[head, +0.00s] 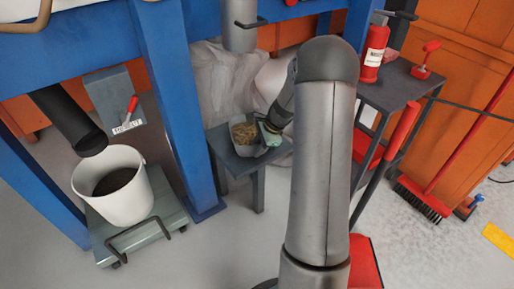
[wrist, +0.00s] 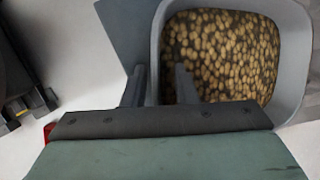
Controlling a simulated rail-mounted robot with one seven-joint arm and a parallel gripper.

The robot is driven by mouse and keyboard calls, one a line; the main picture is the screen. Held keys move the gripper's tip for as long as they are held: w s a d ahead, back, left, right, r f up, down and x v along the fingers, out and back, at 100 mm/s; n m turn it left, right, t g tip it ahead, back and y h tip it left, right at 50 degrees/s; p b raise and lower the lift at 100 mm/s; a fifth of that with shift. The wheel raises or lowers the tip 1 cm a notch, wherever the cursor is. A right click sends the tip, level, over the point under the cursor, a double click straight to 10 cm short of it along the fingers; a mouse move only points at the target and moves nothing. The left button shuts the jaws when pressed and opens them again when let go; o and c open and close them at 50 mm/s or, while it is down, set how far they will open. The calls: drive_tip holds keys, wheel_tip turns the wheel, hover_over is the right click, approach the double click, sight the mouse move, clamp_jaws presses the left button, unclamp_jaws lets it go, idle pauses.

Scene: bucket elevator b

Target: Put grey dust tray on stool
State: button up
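The grey dust tray (head: 248,151), full of brown and tan pellets, appears to rest on the small grey stool (head: 222,147) in the head view. Whether its whole base touches the stool top is hidden. In the wrist view the tray (wrist: 294,70) fills the upper right, with part of the stool top (wrist: 124,35) to its left. My gripper (wrist: 161,80) straddles the tray's near left wall, one finger outside and one inside over the pellets. A gap shows between the fingers and the wall.
A vertical grey pipe (head: 239,28) hangs above the tray. A blue post (head: 170,95) stands left of the stool. A white bucket (head: 115,194) sits on a trolley farther left. A dark table (head: 387,86) with a red extinguisher (head: 373,54) stands right.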

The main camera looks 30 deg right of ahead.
drive_tip(key=p+v, duration=0.4)
drive_tip(key=v, duration=0.7)
drive_tip(key=s+a+r+n+g+h, duration=0.1)
drive_tip(key=s+a+r+n, duration=0.2)
drive_tip(key=s+a+n, duration=0.4)
drive_tip(key=s+a+r+n+g+h, duration=0.1)
drive_tip(key=s+a+r+n+g, duration=0.25)
drive_tip(key=a, duration=0.55)
drive_tip(key=s+a+n+h, duration=0.1)
drive_tip(key=s+a+n, duration=0.1)
drive_tip(key=s+n, duration=0.3)
drive_tip(key=s+a+n+t+h, duration=0.1)
drive_tip(key=s+a+n, duration=0.2)
drive_tip(key=s, duration=0.7)
drive_tip(key=shift+s+f+n, duration=0.25)
drive_tip(key=shift+s+n, duration=0.05)
drive_tip(key=shift+n, duration=0.55)
